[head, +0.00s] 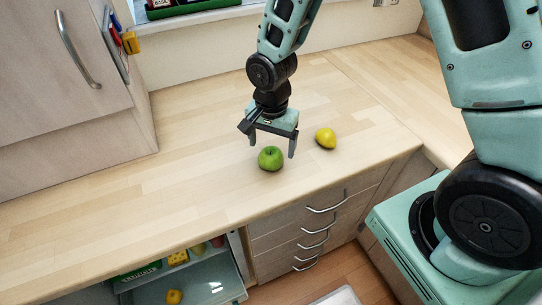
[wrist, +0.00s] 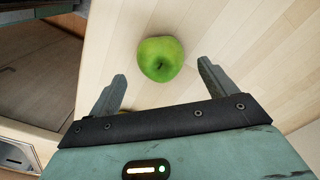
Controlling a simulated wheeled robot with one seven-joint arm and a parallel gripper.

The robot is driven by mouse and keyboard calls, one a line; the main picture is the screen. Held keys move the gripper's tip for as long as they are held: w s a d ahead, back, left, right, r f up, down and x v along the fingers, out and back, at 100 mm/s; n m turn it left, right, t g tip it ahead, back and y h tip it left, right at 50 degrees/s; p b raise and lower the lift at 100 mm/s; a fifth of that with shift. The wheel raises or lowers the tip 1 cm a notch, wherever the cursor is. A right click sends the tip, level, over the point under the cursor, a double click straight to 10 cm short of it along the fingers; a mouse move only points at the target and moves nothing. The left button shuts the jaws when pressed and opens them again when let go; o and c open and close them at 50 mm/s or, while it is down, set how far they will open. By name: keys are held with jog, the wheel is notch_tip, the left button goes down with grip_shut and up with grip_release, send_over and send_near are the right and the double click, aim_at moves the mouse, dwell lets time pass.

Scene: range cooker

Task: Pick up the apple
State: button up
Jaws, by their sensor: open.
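A green apple (head: 271,158) sits on the wooden worktop (head: 190,150), close to its front edge. My gripper (head: 272,150) is above and just behind it, pointing down, with its two fingers spread and nothing between them that I can see held. In the wrist view the apple (wrist: 161,58) lies beyond the fingertips, roughly midway between the lines of the two fingers (wrist: 160,72). I cannot tell the exact height of the fingertips above the worktop.
A yellow lemon (head: 326,138) lies on the worktop to the right of the apple. Drawers (head: 315,222) and an open compartment with several items (head: 180,280) are below the front edge. A cabinet (head: 65,80) stands at the left. The worktop left of the apple is clear.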

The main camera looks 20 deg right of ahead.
aim_at(271, 151)
jog(key=shift+a+f+p, duration=0.15)
jog(key=shift+f+p, duration=0.8)
jog(key=shift+f, duration=1.65)
jog(key=c, duration=1.1)
